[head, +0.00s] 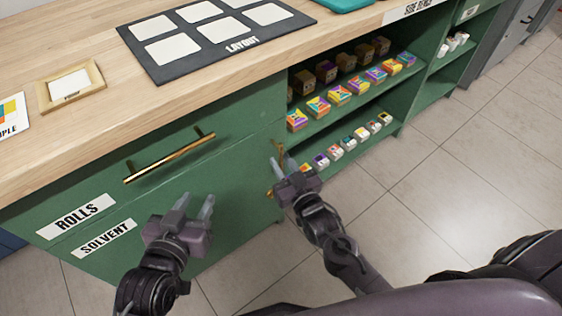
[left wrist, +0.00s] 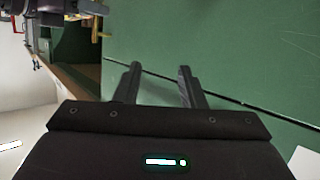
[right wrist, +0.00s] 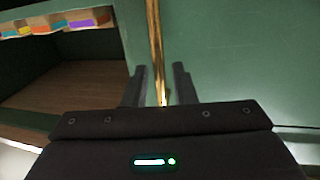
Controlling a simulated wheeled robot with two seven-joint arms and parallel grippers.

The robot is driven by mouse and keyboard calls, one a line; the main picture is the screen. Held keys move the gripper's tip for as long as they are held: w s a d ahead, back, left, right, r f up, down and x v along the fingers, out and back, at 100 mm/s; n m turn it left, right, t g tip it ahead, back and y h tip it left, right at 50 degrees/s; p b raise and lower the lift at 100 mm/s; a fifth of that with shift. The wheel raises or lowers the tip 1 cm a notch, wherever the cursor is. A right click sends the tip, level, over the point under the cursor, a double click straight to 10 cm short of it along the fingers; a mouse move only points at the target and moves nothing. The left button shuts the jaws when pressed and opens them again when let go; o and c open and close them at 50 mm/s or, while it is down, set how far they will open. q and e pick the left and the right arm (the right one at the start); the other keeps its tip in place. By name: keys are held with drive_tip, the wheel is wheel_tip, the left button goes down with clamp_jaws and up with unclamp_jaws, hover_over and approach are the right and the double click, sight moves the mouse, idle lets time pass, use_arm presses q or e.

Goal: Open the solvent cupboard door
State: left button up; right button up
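The solvent cupboard door (head: 190,200) is a green panel with a SOLVENT label (head: 104,238), below the ROLLS drawer. It looks shut. Its upright brass handle (head: 279,152) is at the door's right edge, partly hidden by my right gripper (head: 287,166). In the right wrist view the handle (right wrist: 156,50) runs between the two fingers, with a gap on each side, so this gripper is open around it. My left gripper (head: 197,201) is open and empty in front of the door. The left wrist view shows green panel (left wrist: 230,75) beyond its fingers.
The ROLLS drawer has a horizontal brass handle (head: 170,158). Open shelves (head: 340,120) with several small boxes stand right of the door. The wooden worktop (head: 100,120) above carries a black layout board (head: 215,65). The tiled floor (head: 440,190) at right is clear.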

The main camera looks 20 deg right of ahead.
use_arm(q)
drive_tip(key=shift+w+d+r+t+h, duration=0.15)
drive_tip(key=shift+w+r+t, duration=0.1)
drive_tip(key=shift+r, duration=0.3)
drive_tip(key=shift+w+a+r+t+h, duration=0.15)
drive_tip(key=shift+w+r+t, duration=0.1)
drive_tip(key=shift+r, duration=0.3)
use_arm(e)
drive_tip(key=shift+w, duration=0.6)
use_arm(q)
drive_tip(key=shift+d, duration=0.1)
use_arm(e)
clamp_jaws()
